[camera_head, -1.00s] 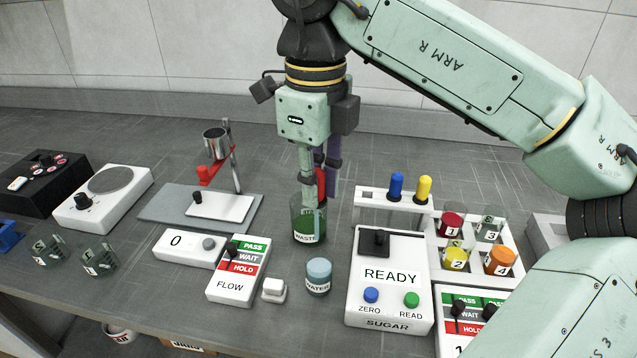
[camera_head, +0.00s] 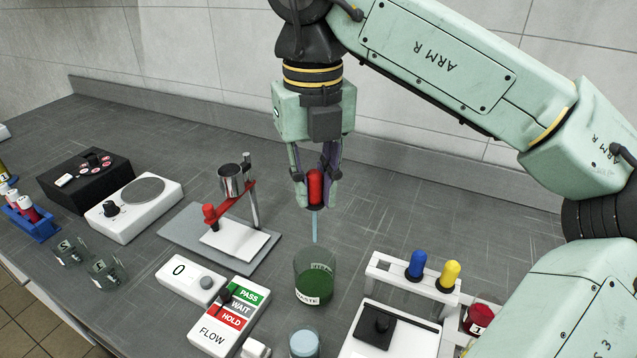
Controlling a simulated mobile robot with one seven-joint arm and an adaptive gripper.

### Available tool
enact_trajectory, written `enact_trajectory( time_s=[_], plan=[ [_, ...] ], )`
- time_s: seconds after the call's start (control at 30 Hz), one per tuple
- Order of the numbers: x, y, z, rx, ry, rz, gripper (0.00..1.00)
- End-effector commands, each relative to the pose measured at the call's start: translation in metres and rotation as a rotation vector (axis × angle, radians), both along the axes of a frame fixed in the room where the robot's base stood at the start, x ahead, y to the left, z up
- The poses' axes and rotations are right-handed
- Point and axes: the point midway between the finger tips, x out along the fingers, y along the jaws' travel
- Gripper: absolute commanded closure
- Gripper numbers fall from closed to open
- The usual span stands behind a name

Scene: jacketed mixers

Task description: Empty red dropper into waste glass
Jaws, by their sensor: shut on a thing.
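My gripper (camera_head: 315,190) points down and is shut on the red bulb of the red dropper (camera_head: 316,186). The dropper hangs upright, with its pale clear stem below the bulb. The stem's lower end is just above or at the mouth of the waste glass (camera_head: 315,278); I cannot tell whether it reaches inside. The waste glass is a clear cup with a WASTE label and dark green showing in it, and it stands upright on the bench.
A white rack (camera_head: 385,272) with a blue dropper (camera_head: 416,265) and a yellow dropper (camera_head: 450,275) stands to the right. A water glass (camera_head: 305,341) is in front. A flow panel (camera_head: 229,318) and a stand with a red lever (camera_head: 232,205) are at left.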

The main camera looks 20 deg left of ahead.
Motion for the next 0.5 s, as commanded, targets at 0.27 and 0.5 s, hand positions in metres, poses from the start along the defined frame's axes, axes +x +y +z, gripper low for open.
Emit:
enact_trajectory(
  time_s=[0.27,0.5],
  plan=[
    [0.0,0.0006,-0.0018,0.0,0.0,-0.014,0.95],
    [-0.0001,0.0005,-0.0078,0.0,0.0,-0.013,0.95]
  ],
)
